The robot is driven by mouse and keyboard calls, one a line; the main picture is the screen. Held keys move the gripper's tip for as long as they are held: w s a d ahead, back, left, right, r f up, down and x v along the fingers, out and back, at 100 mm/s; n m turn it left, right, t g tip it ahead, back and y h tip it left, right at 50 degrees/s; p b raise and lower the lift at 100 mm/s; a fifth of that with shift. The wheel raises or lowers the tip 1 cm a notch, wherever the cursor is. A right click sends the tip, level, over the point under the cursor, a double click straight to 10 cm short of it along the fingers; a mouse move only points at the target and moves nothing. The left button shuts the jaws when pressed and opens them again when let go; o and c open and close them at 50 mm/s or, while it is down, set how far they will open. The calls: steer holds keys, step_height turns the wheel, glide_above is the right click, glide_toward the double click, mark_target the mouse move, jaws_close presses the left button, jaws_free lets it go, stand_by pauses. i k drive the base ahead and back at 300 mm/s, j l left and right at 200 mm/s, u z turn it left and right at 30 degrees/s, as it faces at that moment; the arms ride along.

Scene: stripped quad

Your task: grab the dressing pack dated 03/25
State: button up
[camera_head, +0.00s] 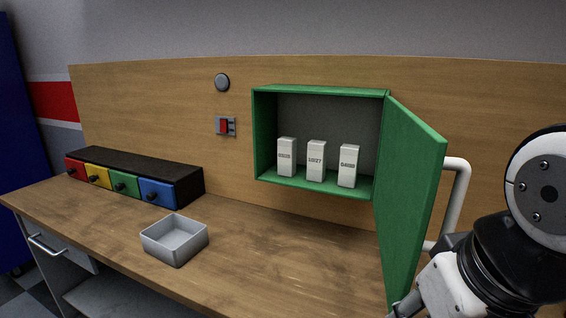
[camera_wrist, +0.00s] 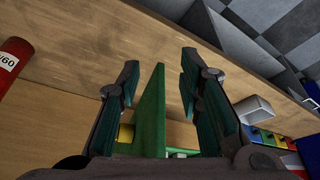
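Three small white dressing packs stand upright in a row in an open green wall cabinet: the left pack (camera_head: 287,157), the middle pack (camera_head: 316,161) and the right pack (camera_head: 348,166). Each has dark print on its front. The middle one seems to read 10/27; the others are too small to read surely. The cabinet door (camera_head: 413,190) stands swung open to the right. My gripper (camera_wrist: 158,75) is open, with the door (camera_wrist: 152,115) showing between its fingers in the wrist view; I cannot tell whether they touch it. No pack is in my gripper.
A grey open tray (camera_head: 174,253) sits on the wooden bench (camera_head: 250,262), left of the cabinet. A dark unit with coloured drawers (camera_head: 130,160) stands behind it. A white pipe-like handle (camera_head: 457,200) shows behind the door.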

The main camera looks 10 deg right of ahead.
mark_target(287, 146)
steer(key=j+z, duration=0.5)
steer(key=j, duration=0.65)
steer(key=i+j+z, duration=0.35)
steer(key=j, duration=0.3)
steer(key=i+j+z, duration=0.15)
steer(key=i+j, duration=0.15)
steer(key=j, duration=0.1)
